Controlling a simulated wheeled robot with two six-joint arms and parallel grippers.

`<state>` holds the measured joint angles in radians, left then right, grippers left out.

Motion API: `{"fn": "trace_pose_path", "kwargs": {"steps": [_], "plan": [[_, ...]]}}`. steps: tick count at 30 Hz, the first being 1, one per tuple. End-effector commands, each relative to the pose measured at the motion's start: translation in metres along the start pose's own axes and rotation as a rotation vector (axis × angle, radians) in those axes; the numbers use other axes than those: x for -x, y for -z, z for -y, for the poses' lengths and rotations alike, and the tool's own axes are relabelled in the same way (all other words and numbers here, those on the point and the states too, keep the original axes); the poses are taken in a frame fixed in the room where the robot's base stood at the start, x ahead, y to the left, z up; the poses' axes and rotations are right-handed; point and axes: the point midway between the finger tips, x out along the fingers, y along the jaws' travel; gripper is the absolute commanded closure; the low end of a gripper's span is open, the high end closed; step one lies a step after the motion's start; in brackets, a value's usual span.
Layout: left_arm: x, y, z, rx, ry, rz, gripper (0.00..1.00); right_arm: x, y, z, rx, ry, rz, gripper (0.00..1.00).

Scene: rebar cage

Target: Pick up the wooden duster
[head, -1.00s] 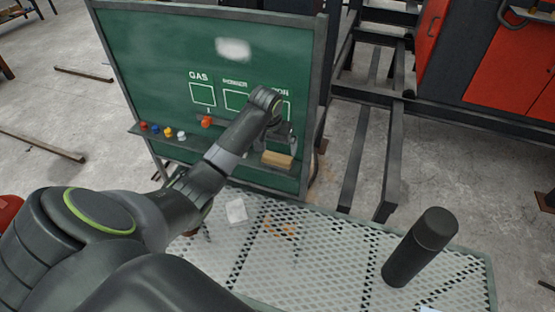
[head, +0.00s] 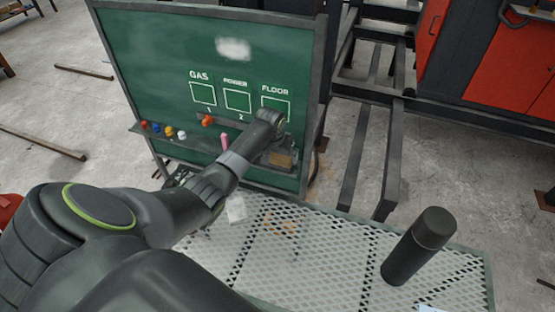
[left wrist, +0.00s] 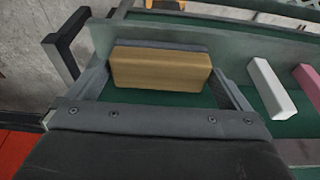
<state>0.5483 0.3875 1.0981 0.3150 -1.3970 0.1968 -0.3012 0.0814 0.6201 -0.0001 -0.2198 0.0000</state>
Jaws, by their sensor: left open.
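The wooden duster (head: 283,160), a tan block with a dark grey pad along its far side, lies on the ledge at the right end of the green board. In the left wrist view the duster (left wrist: 162,70) sits between the two fingers of my left gripper (left wrist: 163,78). The fingers are open, one on each side, with a gap at the right; contact at the left is hard to tell. In the head view my left gripper (head: 280,152) partly covers the duster. My right gripper is not in view.
A white block (left wrist: 271,86) and a pink one (left wrist: 308,78) lie on the ledge beside the duster. Several coloured pieces sit further left. The green board (head: 150,60) stands behind. A dark cylinder (head: 418,245) stands on the mesh table (head: 330,255).

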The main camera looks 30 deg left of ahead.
Motion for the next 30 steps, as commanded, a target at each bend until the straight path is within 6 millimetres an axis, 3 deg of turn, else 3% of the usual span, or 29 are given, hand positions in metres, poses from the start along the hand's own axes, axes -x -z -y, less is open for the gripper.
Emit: {"fn": "trace_pose_path", "kwargs": {"steps": [5,12,26,30], "plan": [[0.000,0.000,0.000,0.000,0.000,0.000,0.01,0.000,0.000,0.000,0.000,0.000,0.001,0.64],[0.000,0.000,0.000,0.000,0.000,0.000,0.32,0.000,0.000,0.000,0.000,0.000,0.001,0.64],[0.005,-0.001,0.000,-0.001,-0.001,-0.001,0.33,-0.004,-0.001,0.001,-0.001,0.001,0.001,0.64],[0.023,0.004,0.000,-0.002,-0.001,-0.005,0.33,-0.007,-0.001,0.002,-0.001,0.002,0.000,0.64]]}}
